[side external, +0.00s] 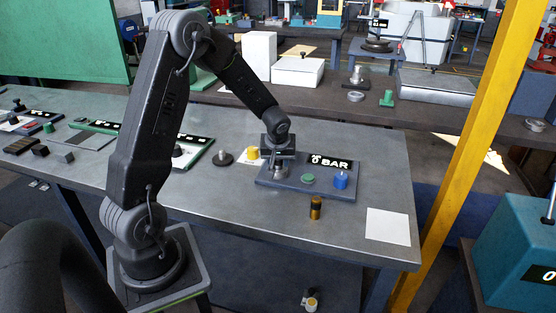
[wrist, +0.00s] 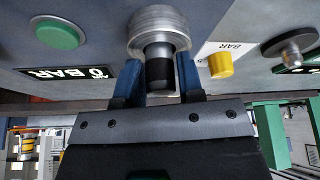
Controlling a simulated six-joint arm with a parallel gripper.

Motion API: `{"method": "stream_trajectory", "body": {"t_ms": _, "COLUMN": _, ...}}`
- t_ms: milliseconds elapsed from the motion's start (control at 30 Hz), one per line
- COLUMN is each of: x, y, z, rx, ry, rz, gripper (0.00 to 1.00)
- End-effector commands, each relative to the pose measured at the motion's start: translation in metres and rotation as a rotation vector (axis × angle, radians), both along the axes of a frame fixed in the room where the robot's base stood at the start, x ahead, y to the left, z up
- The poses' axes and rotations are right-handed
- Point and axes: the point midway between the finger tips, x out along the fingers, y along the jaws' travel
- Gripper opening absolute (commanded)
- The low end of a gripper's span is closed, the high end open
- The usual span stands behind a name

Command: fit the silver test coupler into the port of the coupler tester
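The coupler tester (side external: 268,192) is a blue-grey box on the bench with a "0 BAR" display, a green button (side external: 307,179) and a blue knob (side external: 340,180). My gripper (side external: 277,160) is over its left end. In the wrist view, my gripper's blue fingers (wrist: 158,82) stand on both sides of the silver test coupler (wrist: 158,73), a narrow cylinder with a black band, and appear shut on it. The coupler's silver end lines up with a wide silver ring, apparently the port (wrist: 160,22). Whether it is inside the ring or just in front cannot be told.
A black-and-brass cylinder (side external: 316,208) stands in front of the tester. A yellow cap (side external: 253,153) and a dark knobbed piece (side external: 222,158) are to its left. A white sheet (side external: 388,227) lies at the bench's right corner. The front of the bench is mostly clear.

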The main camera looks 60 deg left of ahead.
Motion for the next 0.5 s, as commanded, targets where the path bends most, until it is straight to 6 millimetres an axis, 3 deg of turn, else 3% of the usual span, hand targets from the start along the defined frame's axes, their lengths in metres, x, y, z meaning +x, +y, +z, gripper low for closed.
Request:
{"method": "stream_trajectory", "body": {"t_ms": 67, "x": -0.005, "y": -0.003, "z": 0.003, "rx": -0.006, "ry": 0.018, "rz": -0.001, "gripper": 0.52}}
{"method": "stream_trajectory", "body": {"t_ms": 500, "x": -0.021, "y": -0.032, "z": 0.089, "rx": -0.002, "ry": 0.012, "rz": -0.002, "gripper": 0.52}}
